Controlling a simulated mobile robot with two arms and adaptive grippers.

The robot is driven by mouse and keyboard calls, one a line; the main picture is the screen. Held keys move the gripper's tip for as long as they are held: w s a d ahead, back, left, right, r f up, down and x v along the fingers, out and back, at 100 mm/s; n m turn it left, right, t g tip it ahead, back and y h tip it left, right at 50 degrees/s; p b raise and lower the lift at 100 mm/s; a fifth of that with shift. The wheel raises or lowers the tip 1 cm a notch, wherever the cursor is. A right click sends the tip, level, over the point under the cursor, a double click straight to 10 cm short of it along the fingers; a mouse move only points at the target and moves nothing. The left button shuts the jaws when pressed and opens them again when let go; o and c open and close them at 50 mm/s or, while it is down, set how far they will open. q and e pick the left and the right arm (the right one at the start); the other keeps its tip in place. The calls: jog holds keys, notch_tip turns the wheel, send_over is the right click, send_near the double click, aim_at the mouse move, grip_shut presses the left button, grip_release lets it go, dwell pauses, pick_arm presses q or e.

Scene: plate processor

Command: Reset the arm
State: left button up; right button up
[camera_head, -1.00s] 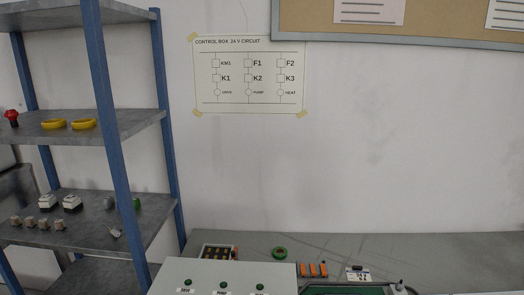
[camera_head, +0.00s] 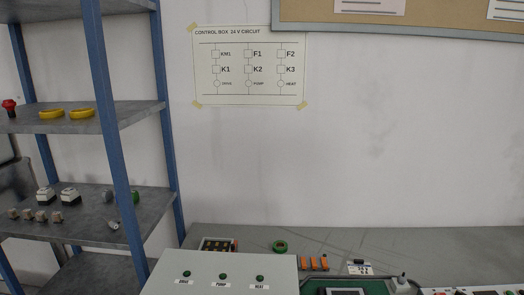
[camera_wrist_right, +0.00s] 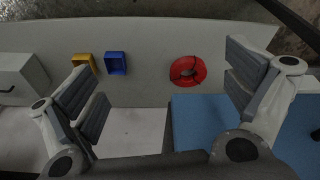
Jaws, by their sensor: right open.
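My right gripper (camera_wrist_right: 168,108) shows in the right wrist view with its two padded fingers spread wide apart. It is open and nothing is between the fingers. Neither arm shows in the head view, and my left gripper is not in view.
In the head view a blue-post shelf (camera_head: 118,130) stands at the left with small parts. A circuit poster (camera_head: 249,66) hangs on the wall.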

jog(key=s+d+f+g+b, duration=0.1)
jog(key=s+f+b, duration=0.15)
jog(key=f, duration=0.75)
jog(key=s+f+b, duration=0.1)
jog(key=s+f, duration=0.3)
jog(key=f, duration=0.5)
jog(key=s+d+f+b, duration=0.2)
jog(key=s+f, duration=1)
jog(key=s, duration=0.1)
jog(key=shift+d+f+g+b, duration=0.2)
jog(key=shift+g+b, duration=0.1)
jog(key=shift+g, duration=0.1)
